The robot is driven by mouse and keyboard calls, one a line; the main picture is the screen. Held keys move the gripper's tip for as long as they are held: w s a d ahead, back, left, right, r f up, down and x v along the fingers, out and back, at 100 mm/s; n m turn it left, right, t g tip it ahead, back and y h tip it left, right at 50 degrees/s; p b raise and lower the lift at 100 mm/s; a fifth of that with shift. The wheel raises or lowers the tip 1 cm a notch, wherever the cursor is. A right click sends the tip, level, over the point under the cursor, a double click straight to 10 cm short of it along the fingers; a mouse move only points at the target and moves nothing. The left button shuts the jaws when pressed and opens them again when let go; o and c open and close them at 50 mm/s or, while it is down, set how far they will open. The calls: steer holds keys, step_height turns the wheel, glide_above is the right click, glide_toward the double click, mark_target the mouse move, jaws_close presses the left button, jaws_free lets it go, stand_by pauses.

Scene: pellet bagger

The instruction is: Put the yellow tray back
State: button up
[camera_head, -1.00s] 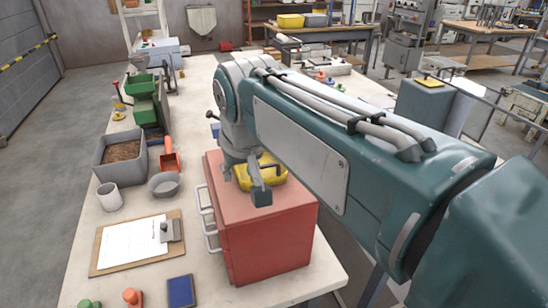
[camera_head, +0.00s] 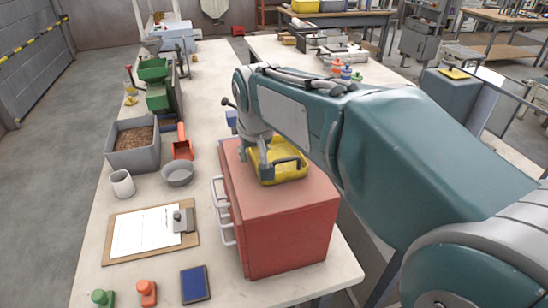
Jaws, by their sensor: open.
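The yellow tray (camera_head: 291,174) sits on top of the red drawer cabinet (camera_head: 290,222), towards its back. A dark handle shows on the tray. My gripper (camera_head: 267,172) is at the tray's left part, with a finger in front of the tray's near left side. The jaws are open. My gripper and wrist hide part of the tray, so I cannot tell whether a finger touches it.
A grey bin of brown pellets (camera_head: 113,158), an orange scoop (camera_head: 182,148), a grey bowl (camera_head: 177,174) and a white cup (camera_head: 122,184) stand left of the cabinet. A clipboard (camera_head: 112,255) and a blue pad (camera_head: 195,284) lie nearer. White drawer handles (camera_head: 220,205) stick out on the cabinet's left.

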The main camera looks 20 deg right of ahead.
steer(key=x, duration=0.2)
steer(key=shift+w+f, duration=0.15)
steer(key=shift+f, duration=0.1)
jaws_close()
steer(key=shift+r, duration=0.1)
